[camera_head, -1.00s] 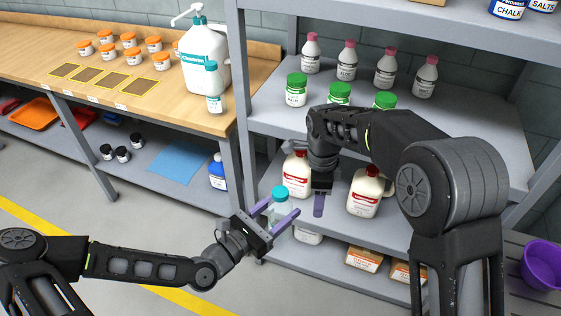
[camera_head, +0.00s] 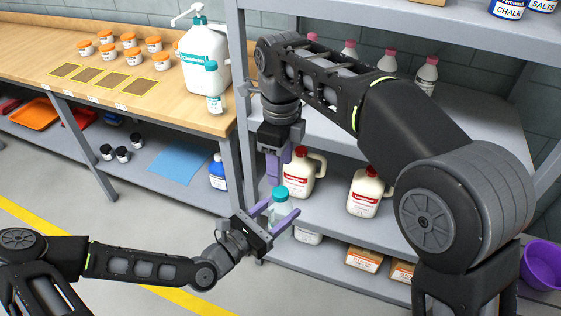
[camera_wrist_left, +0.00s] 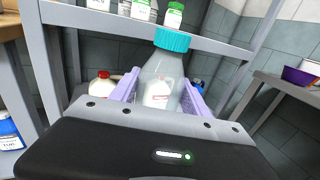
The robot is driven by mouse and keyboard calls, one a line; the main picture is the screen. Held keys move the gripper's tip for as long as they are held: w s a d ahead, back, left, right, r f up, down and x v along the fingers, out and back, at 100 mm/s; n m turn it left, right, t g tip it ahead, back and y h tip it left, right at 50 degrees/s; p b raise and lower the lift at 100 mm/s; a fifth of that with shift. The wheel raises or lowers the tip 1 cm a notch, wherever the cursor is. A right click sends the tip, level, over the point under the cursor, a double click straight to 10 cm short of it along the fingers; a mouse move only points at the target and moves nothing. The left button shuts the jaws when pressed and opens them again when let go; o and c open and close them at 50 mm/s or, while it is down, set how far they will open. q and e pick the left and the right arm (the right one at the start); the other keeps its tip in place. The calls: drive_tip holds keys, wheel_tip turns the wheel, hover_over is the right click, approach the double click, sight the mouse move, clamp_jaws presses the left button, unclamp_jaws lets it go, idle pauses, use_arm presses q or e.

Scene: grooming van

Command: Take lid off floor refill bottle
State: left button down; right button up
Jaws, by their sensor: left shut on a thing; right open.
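The refill bottle (camera_head: 279,211) is a clear, pale bottle with a teal lid (camera_head: 279,193). My left gripper (camera_head: 277,222) is shut on the bottle's body and holds it upright, in front of the grey shelf unit. The left wrist view shows the bottle (camera_wrist_left: 162,84) between the purple fingers, with the teal lid (camera_wrist_left: 173,40) on top. My right gripper (camera_head: 279,166) is open and points down just above the lid, with its purple fingers apart from it as far as I can tell.
White jugs with red caps (camera_head: 298,178) (camera_head: 366,194) stand on the shelf behind the bottle. A wooden bench (camera_head: 150,105) at the left carries a large pump bottle (camera_head: 204,62), a small teal-capped bottle (camera_head: 215,101) and orange-lidded jars. The floor in front is clear.

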sight(281, 191)
drive_tip(key=shift+f, duration=3.95)
drive_tip(key=shift+c, duration=0.2)
clamp_jaws()
